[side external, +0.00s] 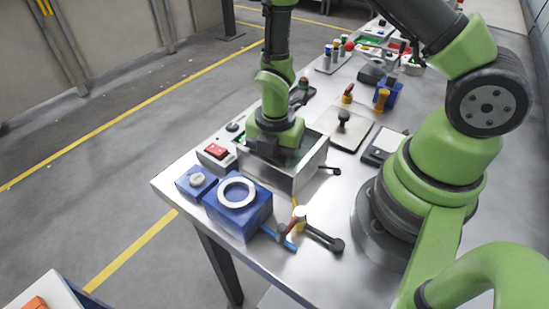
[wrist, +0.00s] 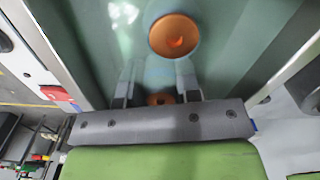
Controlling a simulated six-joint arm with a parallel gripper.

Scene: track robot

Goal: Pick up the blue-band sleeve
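My gripper (wrist: 156,85) is low over a grey metal bin (side external: 302,180), pointing down into it. In the wrist view its two fingers stand apart with nothing visibly clamped between them. An orange round part (wrist: 174,36) with a hollow middle lies in the bin ahead of the fingers. A second orange part (wrist: 160,98) shows at the gripper's edge, mostly hidden by it. I cannot make out a blue-band sleeve for certain. Small upright cylinders with coloured bands stand on a rack (side external: 327,67) at the back of the bench, and their bands are too small to read surely.
A blue block with a white ring (side external: 238,193) and a smaller blue block (side external: 190,184) stand at the front left. A red switch box (side external: 216,152) is left of the bin. A flat plate with a black knob (side external: 344,117) is behind.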

